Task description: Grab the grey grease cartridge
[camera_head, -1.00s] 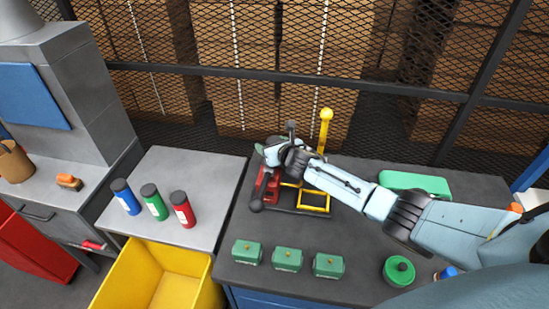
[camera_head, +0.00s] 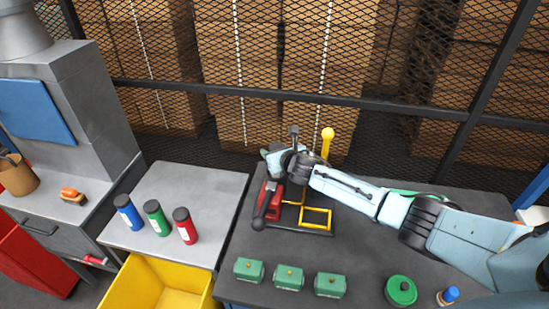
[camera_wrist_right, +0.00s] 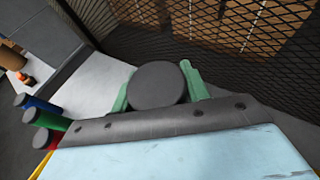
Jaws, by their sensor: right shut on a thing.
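My right gripper (camera_head: 268,154) is over the back left of the dark bench, just above a red hand device. In the right wrist view its green fingers (camera_wrist_right: 158,88) stand on either side of a dark grey round end (camera_wrist_right: 158,84). This looks like the cap of the grey grease cartridge, and the gripper is shut on it. My left gripper is not in view.
Blue (camera_head: 129,215), green (camera_head: 157,220) and red (camera_head: 186,228) cartridges stand on the grey table. The red device (camera_head: 268,200), a yellow frame (camera_head: 317,218) and a yellow ball-topped post (camera_head: 327,140) are close to my gripper. Green boxes (camera_head: 289,277) line the bench front. Mesh fencing stands behind.

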